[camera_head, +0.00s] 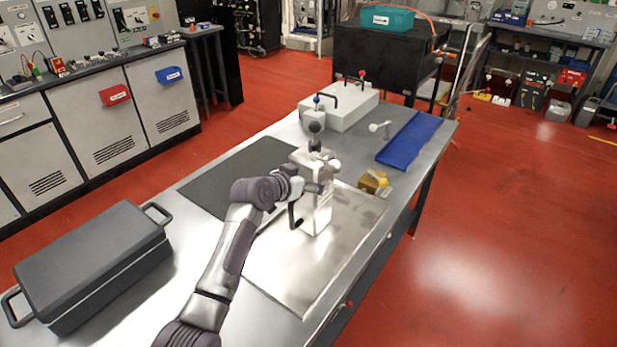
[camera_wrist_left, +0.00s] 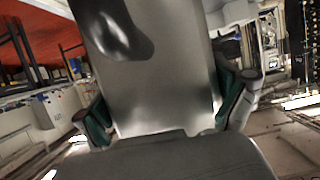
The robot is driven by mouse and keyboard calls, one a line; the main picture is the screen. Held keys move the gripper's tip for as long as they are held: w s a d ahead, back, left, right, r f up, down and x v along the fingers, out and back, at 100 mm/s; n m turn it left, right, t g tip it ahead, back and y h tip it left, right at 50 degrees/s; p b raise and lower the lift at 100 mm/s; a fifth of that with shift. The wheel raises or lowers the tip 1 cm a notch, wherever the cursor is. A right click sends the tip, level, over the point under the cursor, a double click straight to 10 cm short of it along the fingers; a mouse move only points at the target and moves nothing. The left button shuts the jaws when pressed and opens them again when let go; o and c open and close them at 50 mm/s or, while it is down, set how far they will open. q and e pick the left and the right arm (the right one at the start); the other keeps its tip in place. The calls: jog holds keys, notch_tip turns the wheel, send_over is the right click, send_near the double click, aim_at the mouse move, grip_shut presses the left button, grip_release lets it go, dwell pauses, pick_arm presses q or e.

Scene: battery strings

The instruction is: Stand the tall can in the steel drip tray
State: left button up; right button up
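The tall can (camera_head: 319,217) is a pale, shiny metal body, upright over the steel drip tray (camera_head: 290,268). I cannot tell whether its base touches the tray. My left gripper (camera_head: 311,190) is around the can's upper part and hides some of it. In the left wrist view the can (camera_wrist_left: 160,85) fills the space between the two green-padded fingers (camera_wrist_left: 165,112), which press on its sides. The drip tray is a flat, shiny plate on the bench, partly hidden by my left arm. My right gripper is not in view.
A dark mat (camera_head: 235,180) lies left of the tray, and a black case (camera_head: 95,258) stands at the near left. A yellow object (camera_head: 374,181), a blue tray (camera_head: 409,140) and a white box (camera_head: 347,109) are farther back. The tray's near part is clear.

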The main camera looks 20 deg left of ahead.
pick_arm(q)
jog(key=shift+r, duration=0.15)
jog(key=shift+s+a+r, duration=0.1)
jog(key=shift+s, duration=0.05)
jog(key=v, duration=1.1)
jog(key=shift+s+r+b, duration=0.2)
jog(key=shift+s+b, duration=0.1)
jog(key=shift+b, duration=0.1)
jog(key=shift+a, duration=0.1)
